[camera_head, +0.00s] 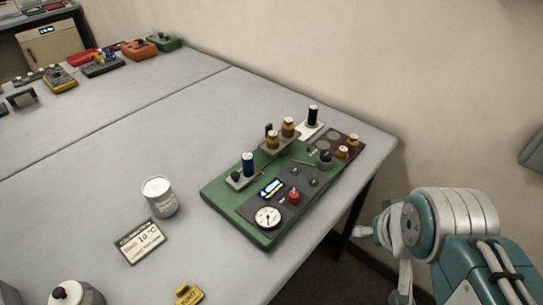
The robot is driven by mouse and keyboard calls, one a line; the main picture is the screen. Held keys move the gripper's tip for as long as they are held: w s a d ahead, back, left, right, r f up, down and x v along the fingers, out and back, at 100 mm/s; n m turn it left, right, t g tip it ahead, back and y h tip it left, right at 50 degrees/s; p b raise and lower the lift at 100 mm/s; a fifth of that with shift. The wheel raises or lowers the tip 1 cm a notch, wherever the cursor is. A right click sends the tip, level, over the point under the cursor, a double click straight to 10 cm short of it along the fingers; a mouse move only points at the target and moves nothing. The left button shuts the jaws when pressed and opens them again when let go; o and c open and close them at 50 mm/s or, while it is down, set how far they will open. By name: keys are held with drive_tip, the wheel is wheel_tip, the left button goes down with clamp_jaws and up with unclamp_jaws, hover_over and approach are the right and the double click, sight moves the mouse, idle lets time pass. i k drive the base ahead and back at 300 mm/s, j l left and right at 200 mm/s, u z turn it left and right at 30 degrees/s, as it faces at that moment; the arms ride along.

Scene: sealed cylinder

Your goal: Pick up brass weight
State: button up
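Small brass-coloured cylinders sit on the green apparatus board. Two of them, possibly brass weights (342,152), stand on a dark brown plate (329,139) at the board's far right. Two taller brass-coloured cylinders (288,127) stand on a grey block nearer the board's back. I cannot tell which one the task names. My gripper (378,232) seems to be at the end of my teal and white arm, at the right beyond the table edge. It is apart from the board and the brass pieces. Its fingers are not clear enough to show whether they are open.
The green board (216,200) carries a round gauge (267,217), a red knob (294,196) and a blue cylinder (248,164). The wall runs along the table's back.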

sight(273, 140)
drive_tip(key=i+l+u, duration=0.35)
drive_tip(key=u, duration=0.15)
drive_tip(key=i+l+u, duration=0.35)
drive_tip(key=l+u, duration=0.15)
